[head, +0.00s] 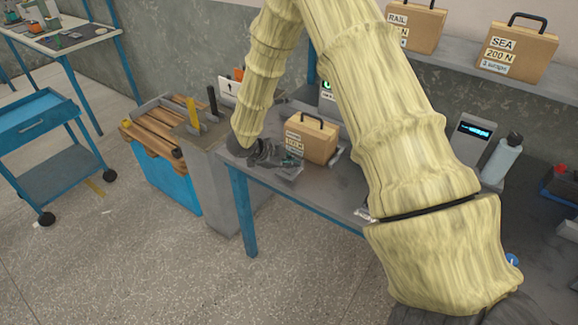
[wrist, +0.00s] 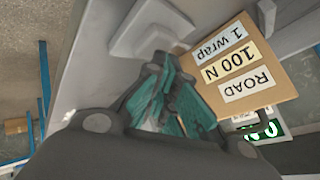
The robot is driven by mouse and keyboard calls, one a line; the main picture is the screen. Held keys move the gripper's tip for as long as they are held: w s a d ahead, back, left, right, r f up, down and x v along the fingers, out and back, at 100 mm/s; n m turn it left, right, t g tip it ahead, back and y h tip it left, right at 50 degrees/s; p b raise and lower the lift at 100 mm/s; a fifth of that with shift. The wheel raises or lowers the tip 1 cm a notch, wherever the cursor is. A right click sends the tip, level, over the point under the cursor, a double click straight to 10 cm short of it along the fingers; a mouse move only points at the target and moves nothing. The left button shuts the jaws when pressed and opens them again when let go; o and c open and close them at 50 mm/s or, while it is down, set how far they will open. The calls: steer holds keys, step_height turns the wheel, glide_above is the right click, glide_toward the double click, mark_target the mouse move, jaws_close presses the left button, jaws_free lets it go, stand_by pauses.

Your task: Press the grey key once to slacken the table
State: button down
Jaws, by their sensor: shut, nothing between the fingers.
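My gripper (head: 280,158) is low over the left end of the grey workbench, beside a tan case (head: 313,140). In the wrist view my gripper (wrist: 172,108) has its teal finger pads together, with nothing between them. A light grey raised block (wrist: 150,32) sits on the bench just beyond the fingertips; I cannot tell whether it is the grey key. The fingers partly cover what lies under them, so contact is unclear. The case also shows in the wrist view (wrist: 285,85), labelled ROAD, 100 N, 1 wrap. A green-lit display (wrist: 262,130) stands by the case, partly hidden.
The bench edge (head: 300,187) drops to open floor at the front. SEA (head: 515,52) and RAIL (head: 416,28) cases stand on the back shelf. A blue bin (head: 168,185) of wood is left.

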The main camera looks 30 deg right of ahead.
mark_target(291, 170)
stand_by(0.4)
steer(key=shift+r+p, duration=0.95)
steer(key=shift+r, duration=0.3)
steer(key=shift+r, duration=0.1)
step_height(291, 170, up, 5)
steer(key=p, duration=0.3)
steer(key=shift+p, duration=0.4)
stand_by(0.3)
